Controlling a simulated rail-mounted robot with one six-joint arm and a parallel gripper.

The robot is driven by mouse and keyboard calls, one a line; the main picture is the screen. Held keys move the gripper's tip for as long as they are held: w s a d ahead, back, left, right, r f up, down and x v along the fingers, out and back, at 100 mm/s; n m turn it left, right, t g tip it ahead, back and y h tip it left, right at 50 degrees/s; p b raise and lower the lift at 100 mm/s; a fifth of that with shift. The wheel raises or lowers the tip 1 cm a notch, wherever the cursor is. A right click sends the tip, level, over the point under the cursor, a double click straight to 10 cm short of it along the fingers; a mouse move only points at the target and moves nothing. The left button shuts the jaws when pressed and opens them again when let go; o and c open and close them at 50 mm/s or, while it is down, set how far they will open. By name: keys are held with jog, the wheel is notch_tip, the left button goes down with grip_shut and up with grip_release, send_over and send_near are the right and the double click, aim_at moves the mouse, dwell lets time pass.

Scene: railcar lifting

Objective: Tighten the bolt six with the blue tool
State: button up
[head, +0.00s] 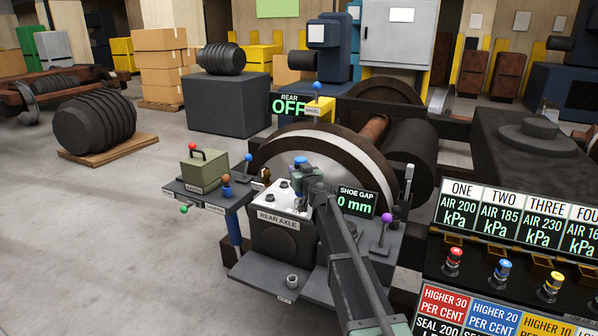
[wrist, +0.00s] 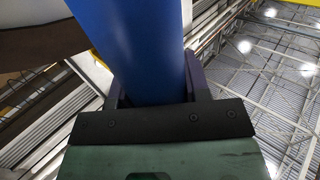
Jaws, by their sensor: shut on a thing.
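My gripper (head: 303,172) is above the rear axle box (head: 275,240), near the box's top face. It is shut on the blue tool (head: 301,161), whose blue top shows above the jaws. In the wrist view the tool is a thick blue cylinder (wrist: 140,45) between the dark jaws of my gripper (wrist: 155,92). The light top plate (head: 283,196) of the axle box carries several small bolts. My arm and gripper cover part of this plate. I cannot tell which bolt is six, nor whether the tool's lower end touches one.
A side shelf (head: 205,197) on the left holds a green box (head: 204,171) and a blue cup (head: 227,191). The wheel (head: 265,158) stands close behind the gripper. A purple-knobbed lever (head: 385,225) and the shoe gap display (head: 357,202) stand right. Open floor lies left.

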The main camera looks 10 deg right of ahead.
notch_tip(320, 180, up, 7)
jog(key=p, duration=0.7)
jog(key=shift+r, duration=0.1)
dwell(0.4)
